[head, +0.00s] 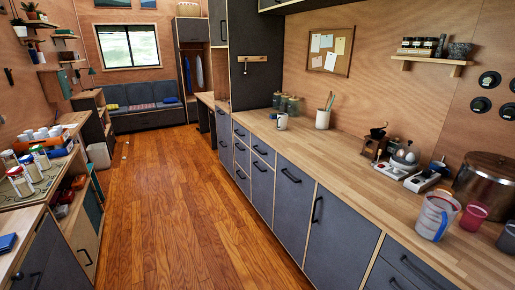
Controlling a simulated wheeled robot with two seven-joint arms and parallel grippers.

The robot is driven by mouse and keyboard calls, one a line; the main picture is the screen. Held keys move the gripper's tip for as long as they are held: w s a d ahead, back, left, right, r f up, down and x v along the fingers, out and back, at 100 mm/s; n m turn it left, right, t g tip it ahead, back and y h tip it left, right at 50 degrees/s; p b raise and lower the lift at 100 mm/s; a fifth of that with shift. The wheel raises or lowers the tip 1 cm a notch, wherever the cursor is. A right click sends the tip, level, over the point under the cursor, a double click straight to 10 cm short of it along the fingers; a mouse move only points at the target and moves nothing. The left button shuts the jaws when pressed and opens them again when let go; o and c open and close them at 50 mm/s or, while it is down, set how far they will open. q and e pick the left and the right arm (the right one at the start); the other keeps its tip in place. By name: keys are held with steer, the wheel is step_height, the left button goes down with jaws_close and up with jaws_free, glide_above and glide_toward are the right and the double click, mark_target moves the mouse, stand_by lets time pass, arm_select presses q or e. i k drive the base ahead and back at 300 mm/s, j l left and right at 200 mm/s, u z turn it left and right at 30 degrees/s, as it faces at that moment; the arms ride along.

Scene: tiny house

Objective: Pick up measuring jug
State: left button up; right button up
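The measuring jug (434,217) is a clear, bluish see-through jug with a handle and reddish markings. It stands upright on the wooden counter (345,165) at the right, close to the counter's front edge. A pink-red cup (472,215) stands just to its right, and a large brown metal pot (484,184) is behind it. Neither of my grippers shows in the head view, so their state cannot be seen.
A dark cup (507,238) is at the right edge. A scale (421,181), a coffee grinder (374,141) and a white mug (282,121) stand along the counter. Grey drawers (340,235) front it. The wooden floor (185,200) is clear; a shelf unit with jars stands left.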

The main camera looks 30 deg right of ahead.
mark_target(439, 210)
steer(key=i+z, duration=0.2)
steer(key=z, duration=0.25)
steer(key=i+j+z, duration=0.1)
steer(key=z, duration=0.35)
steer(key=i+j+z, duration=0.2)
steer(key=z, duration=0.25)
steer(key=i+j+z, duration=0.2)
steer(key=z, duration=0.2)
steer(key=i+j+z, duration=0.15)
steer(key=j+z, duration=0.15)
steer(key=z, duration=0.15)
steer(key=j+z, duration=0.25)
steer(key=z, duration=0.2)
steer(key=i, duration=0.05)
